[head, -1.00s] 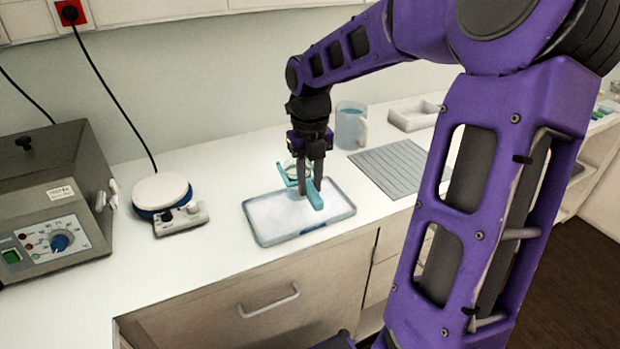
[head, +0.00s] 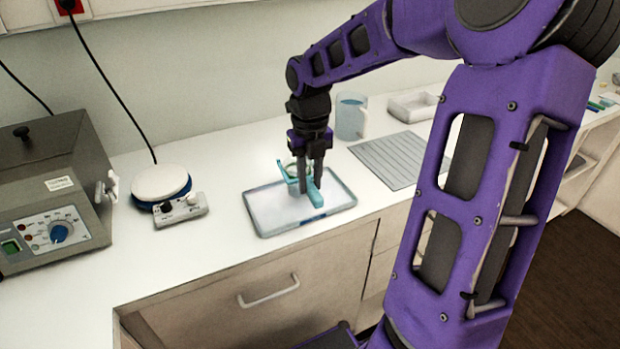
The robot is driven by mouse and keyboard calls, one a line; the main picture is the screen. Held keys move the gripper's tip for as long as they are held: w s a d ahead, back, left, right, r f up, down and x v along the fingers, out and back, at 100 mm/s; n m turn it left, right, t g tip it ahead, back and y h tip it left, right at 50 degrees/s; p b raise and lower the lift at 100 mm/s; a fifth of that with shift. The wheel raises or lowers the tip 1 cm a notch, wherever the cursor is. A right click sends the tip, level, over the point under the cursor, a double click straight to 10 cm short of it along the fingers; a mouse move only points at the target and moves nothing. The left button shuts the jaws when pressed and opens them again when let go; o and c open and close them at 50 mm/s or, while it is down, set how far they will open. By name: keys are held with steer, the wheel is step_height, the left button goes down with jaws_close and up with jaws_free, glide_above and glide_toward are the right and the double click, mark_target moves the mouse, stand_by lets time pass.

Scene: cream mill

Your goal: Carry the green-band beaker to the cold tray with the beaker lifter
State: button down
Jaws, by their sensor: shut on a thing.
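My gripper (head: 312,182) is over the middle of the cold tray, shut on the teal beaker lifter (head: 315,197). The green-band beaker (head: 293,171) is partly hidden behind my fingers and sits within the lifter; a bit of its green band shows. The cold tray (head: 262,231) is a shallow grey-blue rimmed tray with a pale white inside, lying on the counter. The beaker and lifter are over the tray's far half. I cannot tell whether the beaker's base touches the tray.
A hotplate (head: 160,183) and a grey bath unit (head: 50,190) stand to the left. A clear jug (head: 350,118), a ribbed grey mat (head: 392,160) and a white bin (head: 412,107) are to the right. The counter (head: 190,262) in front left is clear.

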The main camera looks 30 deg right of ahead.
steer(key=shift+f, duration=1.65)
stand_by(0.6)
steer(key=shift+f, duration=0.35)
stand_by(0.3)
steer(key=shift+p, duration=0.65)
steer(key=s, duration=0.7)
steer(key=shift+a, duration=0.25)
stand_by(3.5)
